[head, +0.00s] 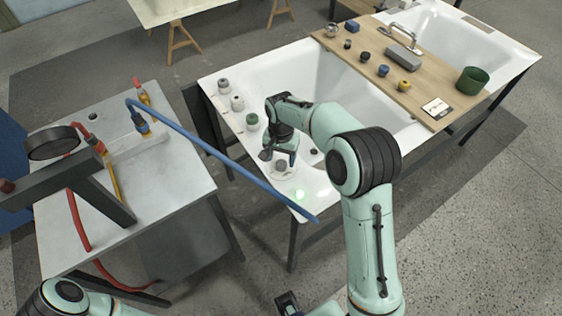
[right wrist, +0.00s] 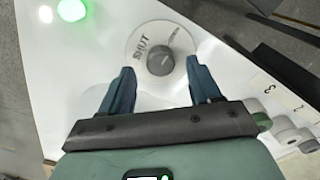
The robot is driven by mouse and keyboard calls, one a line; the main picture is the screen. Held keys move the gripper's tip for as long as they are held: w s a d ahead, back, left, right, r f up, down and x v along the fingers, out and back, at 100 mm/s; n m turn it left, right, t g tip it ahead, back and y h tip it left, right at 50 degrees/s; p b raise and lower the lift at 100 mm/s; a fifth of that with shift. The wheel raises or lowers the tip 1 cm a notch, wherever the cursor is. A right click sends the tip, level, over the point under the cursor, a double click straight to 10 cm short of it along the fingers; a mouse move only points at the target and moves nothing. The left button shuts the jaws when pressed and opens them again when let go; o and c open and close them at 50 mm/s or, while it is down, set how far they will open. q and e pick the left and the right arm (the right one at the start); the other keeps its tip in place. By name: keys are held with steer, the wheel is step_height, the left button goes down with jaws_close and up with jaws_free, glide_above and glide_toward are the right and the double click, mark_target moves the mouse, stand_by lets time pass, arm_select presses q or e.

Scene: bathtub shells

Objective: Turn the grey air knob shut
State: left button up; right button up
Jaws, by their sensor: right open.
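The grey air knob (right wrist: 161,60) sits on a round pale dial plate marked SHUT (right wrist: 139,48) on the white tub rim. A dark tick shows on the plate to the upper right of the knob. In the head view the knob (head: 281,166) is at the near left corner of the tub, partly covered by my gripper. My right gripper (right wrist: 160,68) is open. Its fingers are on either side of the knob in the wrist view, with gaps visible; its height above the knob is unclear. A dark part, probably my left gripper (head: 288,303), shows at the bottom edge; its jaws are unclear.
A green light (head: 300,194) glows on the rim beside the knob. Several other knobs, one green (head: 252,119), line the rim. A blue bar (head: 225,160) slants in front of the tub corner. A wooden board (head: 400,75) with small items crosses the tubs.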

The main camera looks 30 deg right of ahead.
mark_target(281, 165)
arm_select(q)
steer(key=shift+f, duration=0.15)
arm_select(e)
steer(key=shift+f, duration=1.35)
steer(key=c, duration=1)
steer(key=shift+c, duration=0.2)
